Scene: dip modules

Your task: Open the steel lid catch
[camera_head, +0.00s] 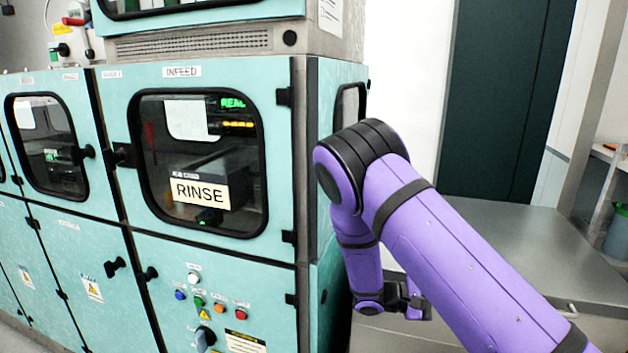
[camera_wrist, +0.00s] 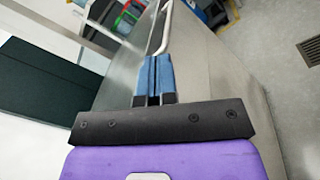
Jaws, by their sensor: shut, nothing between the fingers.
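My gripper shows in the wrist view (camera_wrist: 153,62) with its two blue fingers together and nothing between them. In the head view, my wrist is low beside the teal machine, partly behind my purple arm, and the fingertips cannot be made out. A thin bright metal bar (camera_wrist: 165,30) runs along the steel surface just beyond the fingertips in the wrist view; whether they touch it I cannot tell. A grey steel top (camera_head: 510,245) lies right of my arm in the head view, with a small bright handle-like piece (camera_head: 568,309) at its front edge. I cannot clearly identify the lid catch.
The teal machine (camera_head: 110,245) with windowed doors, a RINSE sign (camera_head: 200,190) and coloured buttons fills the left, close to my arm. A dark green panel (camera_head: 505,100) stands behind the steel top. A floor grate (camera_wrist: 312,50) shows at the right of the wrist view.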

